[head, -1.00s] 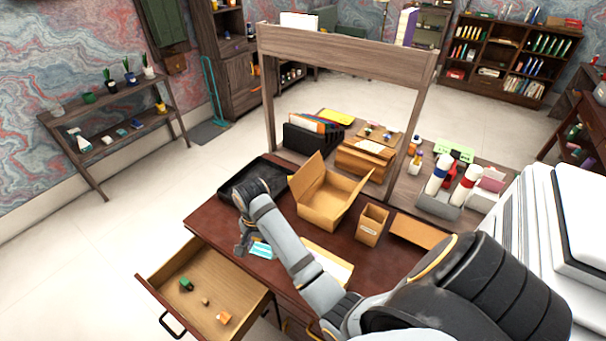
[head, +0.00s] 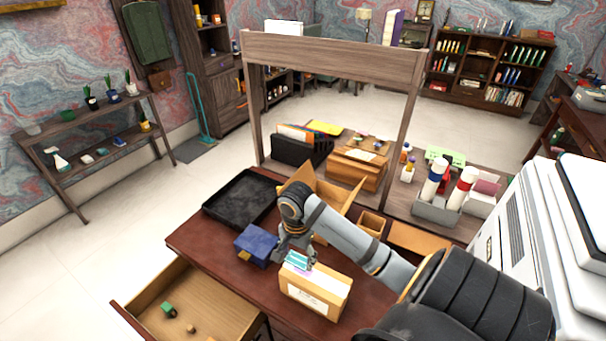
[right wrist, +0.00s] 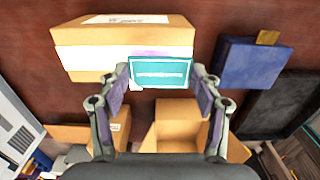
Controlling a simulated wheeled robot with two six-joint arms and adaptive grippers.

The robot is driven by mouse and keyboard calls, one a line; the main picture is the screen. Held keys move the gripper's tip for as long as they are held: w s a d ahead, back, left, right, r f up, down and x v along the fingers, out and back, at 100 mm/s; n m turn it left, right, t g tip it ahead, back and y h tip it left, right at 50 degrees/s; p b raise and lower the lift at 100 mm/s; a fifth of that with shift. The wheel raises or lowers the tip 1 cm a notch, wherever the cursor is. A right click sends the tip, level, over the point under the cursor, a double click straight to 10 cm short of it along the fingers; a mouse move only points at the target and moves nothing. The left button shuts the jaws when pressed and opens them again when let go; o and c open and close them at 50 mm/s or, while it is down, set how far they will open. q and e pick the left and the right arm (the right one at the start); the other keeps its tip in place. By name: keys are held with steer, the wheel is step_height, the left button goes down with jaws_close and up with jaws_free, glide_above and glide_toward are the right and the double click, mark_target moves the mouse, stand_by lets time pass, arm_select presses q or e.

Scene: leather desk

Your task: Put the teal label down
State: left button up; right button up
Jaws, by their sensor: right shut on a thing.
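My right gripper (head: 296,250) is shut on the teal label (head: 297,262), a small flat teal card with pale print. In the right wrist view the teal label (right wrist: 160,72) spans the gap between the fingertips of the right gripper (right wrist: 160,78). The label is at the upper edge of a closed cardboard box (head: 318,291) with white labels on it, and overlaps that box (right wrist: 85,36) in the right wrist view. I cannot tell whether label and box touch. My left gripper is not in view.
A dark blue box (head: 256,244) stands left of the cardboard box. Behind are a black tray (head: 240,199), an open carton (head: 340,196), partly hidden by my arm, and a small brown holder (head: 372,222). An open drawer (head: 205,315) juts out at the front left.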

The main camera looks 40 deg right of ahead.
mark_target(303, 260)
steer(key=shift+s+d+f+p, duration=0.25)
steer(key=shift+d+p, duration=0.05)
steer(key=shift+p, duration=0.05)
steer(key=shift+s+d+f, duration=0.2)
steer(key=shift+f, duration=0.05)
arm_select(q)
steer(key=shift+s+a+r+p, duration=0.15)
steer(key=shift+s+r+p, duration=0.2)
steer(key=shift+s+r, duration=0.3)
arm_select(e)
steer(key=shift+d+f, duration=0.15)
steer(key=shift+f, duration=1.65)
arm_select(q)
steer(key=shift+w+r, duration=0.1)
arm_select(e)
steer(key=shift+s, duration=0.1)
steer(key=o, duration=0.7)
steer(key=shift+f, duration=0.15)
step_height(303, 260, up, 12)
steer(key=shift+r, duration=0.2)
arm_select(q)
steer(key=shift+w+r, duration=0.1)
